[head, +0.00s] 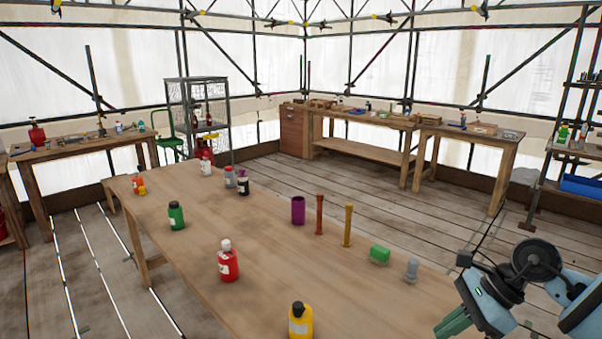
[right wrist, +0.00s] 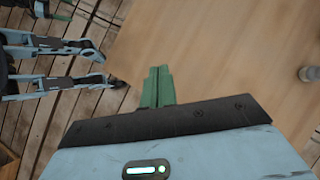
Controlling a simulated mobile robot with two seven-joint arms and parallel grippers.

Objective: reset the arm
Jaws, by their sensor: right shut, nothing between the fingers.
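My right gripper (head: 455,322) comes in at the lower right corner of the head view, over the near right part of the long wooden table (head: 330,265). Its green fingers are closed together with nothing between them. The right wrist view also shows the right gripper (right wrist: 157,88), with its fingers shut above the tabletop. My left gripper does not show in the head view.
The table bears a yellow bottle (head: 300,321), a red bottle (head: 228,262), a green bottle (head: 176,216), a purple cylinder (head: 298,210), a brown-red post (head: 319,214) and a yellow post (head: 348,225). Its middle is clear. Workbenches (head: 360,122) stand behind.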

